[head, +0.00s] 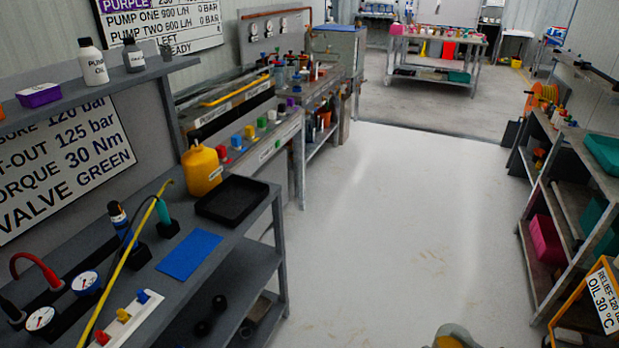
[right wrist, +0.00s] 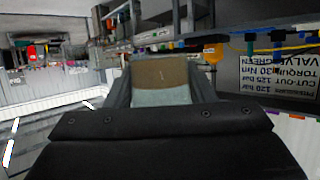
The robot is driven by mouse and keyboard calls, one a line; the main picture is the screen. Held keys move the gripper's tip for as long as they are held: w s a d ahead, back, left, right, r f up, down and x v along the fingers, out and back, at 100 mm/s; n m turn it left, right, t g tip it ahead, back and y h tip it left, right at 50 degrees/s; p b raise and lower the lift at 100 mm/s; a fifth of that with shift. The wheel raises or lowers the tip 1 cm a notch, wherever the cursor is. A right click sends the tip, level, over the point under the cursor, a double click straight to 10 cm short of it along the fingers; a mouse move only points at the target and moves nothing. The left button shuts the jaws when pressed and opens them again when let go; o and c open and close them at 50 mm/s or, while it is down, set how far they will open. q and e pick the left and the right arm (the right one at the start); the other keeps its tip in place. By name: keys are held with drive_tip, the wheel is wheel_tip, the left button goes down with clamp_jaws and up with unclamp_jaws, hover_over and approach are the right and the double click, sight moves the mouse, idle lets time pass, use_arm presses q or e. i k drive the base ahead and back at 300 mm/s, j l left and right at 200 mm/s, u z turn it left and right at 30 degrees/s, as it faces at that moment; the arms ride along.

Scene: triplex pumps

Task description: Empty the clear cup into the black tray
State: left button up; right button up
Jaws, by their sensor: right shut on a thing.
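The black tray (head: 232,198) lies flat on the grey bench at the left in the head view, and it looks empty. In the right wrist view, which is upside down, the clear cup (right wrist: 160,88) is between the fingers of my right gripper (right wrist: 160,72). The cup shows a brown part and a pale part, which looks like brown liquid in its lower portion. In the head view only the cup's top (head: 454,337) shows at the bottom edge, over the floor and well to the right of the tray. My left gripper is not in view.
A yellow jug (head: 201,170) stands just behind the tray, and a blue mat (head: 190,255) lies in front of it. A yellow hose (head: 125,262), gauges (head: 85,282) and bottles crowd the bench's left. The pale floor (head: 400,220) is clear.

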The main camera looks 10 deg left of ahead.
sight(230, 204)
drive_tip(key=i+u, duration=0.2)
drive_tip(key=u, duration=0.15)
drive_tip(key=i+u, duration=0.2)
drive_tip(key=u, duration=0.15)
drive_tip(key=i+u, duration=0.5)
drive_tip(key=u, duration=0.15)
drive_tip(key=i+u, duration=0.2)
drive_tip(key=u, duration=0.15)
